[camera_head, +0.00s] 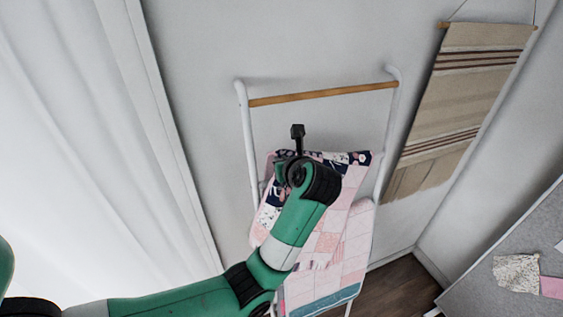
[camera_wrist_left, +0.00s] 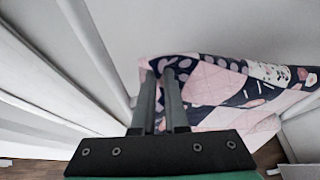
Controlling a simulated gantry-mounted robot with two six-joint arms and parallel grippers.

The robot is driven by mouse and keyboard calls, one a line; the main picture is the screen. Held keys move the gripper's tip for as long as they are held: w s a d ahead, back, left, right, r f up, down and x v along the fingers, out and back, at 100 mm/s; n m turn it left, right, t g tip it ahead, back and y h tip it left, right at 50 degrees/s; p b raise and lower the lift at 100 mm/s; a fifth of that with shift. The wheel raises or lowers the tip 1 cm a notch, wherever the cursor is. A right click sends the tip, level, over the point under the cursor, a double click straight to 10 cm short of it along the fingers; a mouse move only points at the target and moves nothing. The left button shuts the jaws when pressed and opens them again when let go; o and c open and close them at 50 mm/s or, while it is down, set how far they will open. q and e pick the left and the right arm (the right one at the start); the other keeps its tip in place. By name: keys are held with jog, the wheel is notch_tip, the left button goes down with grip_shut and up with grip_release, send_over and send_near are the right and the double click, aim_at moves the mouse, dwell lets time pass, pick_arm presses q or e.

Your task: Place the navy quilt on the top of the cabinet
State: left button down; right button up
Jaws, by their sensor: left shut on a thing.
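The navy quilt (camera_head: 357,158) is a patchwork of navy, pink and white pieces at the white ladder rack. It also shows in the left wrist view (camera_wrist_left: 215,82), spreading right from the fingers. My left gripper (camera_wrist_left: 163,78) is shut on the quilt's left end, with cloth between and around the fingertips. In the head view my wrist hides the fingers and part of the quilt. I cannot tell whether the quilt still rests on a rung. The cabinet top is not clearly in view. My right gripper is not in view.
A pink quilt (camera_head: 345,245) hangs lower on the rack. The rack's top wooden rung (camera_head: 325,93) is bare. A beige striped wall hanging (camera_head: 465,90) is at right, white curtains (camera_head: 90,130) at left. A grey board (camera_head: 480,285) with fabric pieces is at lower right.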

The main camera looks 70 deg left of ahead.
pick_arm(q)
notch_tip(320, 180, up, 6)
jog(key=p, duration=0.3)
jog(key=shift+r, duration=0.15)
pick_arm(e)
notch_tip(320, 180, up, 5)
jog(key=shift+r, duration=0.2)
